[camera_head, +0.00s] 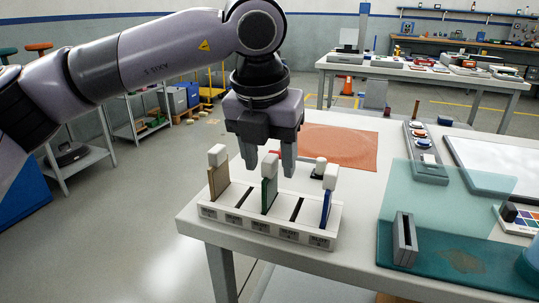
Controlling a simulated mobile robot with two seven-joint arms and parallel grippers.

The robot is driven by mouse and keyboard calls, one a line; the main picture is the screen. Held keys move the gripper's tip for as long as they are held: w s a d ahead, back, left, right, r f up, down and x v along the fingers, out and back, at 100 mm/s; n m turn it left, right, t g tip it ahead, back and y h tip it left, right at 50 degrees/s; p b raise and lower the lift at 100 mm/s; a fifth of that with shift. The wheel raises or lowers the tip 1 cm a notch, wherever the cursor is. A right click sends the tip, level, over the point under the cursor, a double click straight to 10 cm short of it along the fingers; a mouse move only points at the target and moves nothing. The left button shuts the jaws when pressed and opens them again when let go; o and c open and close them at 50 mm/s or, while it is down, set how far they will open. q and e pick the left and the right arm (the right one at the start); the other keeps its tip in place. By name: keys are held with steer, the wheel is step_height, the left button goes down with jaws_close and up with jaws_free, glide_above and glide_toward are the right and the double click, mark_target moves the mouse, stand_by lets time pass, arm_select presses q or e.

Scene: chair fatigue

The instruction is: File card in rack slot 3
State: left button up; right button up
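A white rack (270,226) with labelled slots stands near the left front of the table. A brown card (219,182) with a white block on top stands upright in its left end slot. A blue card (326,208) with a white top block stands in the right end slot. Two dark slots between them look empty. My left gripper (269,170) points down with fingers apart on either side of the green card's block; contact cannot be told. My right gripper is out of view.
Behind the rack lie an orange mat (340,146) and a small black-and-white item (319,168). To the right are a grey slotted block (405,238), a translucent teal sheet (445,195) and a grey tray of coloured pieces (425,155). Bare table lies right of the rack.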

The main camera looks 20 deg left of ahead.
mark_target(265, 180)
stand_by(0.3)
arm_select(q)
steer(key=p+v, duration=0.1)
steer(key=v, duration=0.5)
steer(key=shift+r, duration=0.2)
steer(key=shift+s+r, duration=0.1)
steer(key=shift+r, duration=0.3)
